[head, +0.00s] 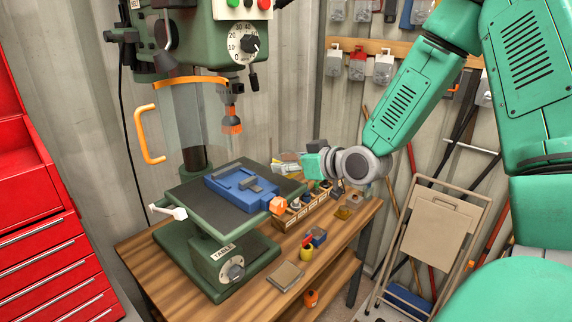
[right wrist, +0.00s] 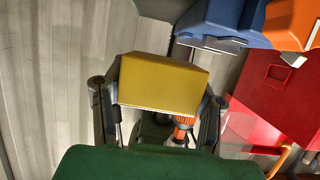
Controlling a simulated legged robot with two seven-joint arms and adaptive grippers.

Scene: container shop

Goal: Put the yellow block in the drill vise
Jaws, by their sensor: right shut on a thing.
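The yellow block (right wrist: 160,83) sits between the fingers of my right gripper (head: 288,165) in the right wrist view. The gripper is shut on it. In the head view the block is small and mostly hidden by the fingers. The blue drill vise (head: 229,193) lies on the dark drill press table, with an orange part (head: 278,205) at its right end. My right gripper is at the back right of the vise, apart from it. In the right wrist view part of the vise (right wrist: 222,22) shows at the top right. My left gripper is not in view.
The drill press chuck (head: 232,120) and clear guard (head: 190,120) stand above the table's back. A wooden bench (head: 160,262) holds a parts organizer (head: 305,212), a notebook (head: 285,276) and small bottles. A red tool cabinet (head: 45,240) is at left, a folding chair (head: 435,235) at right.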

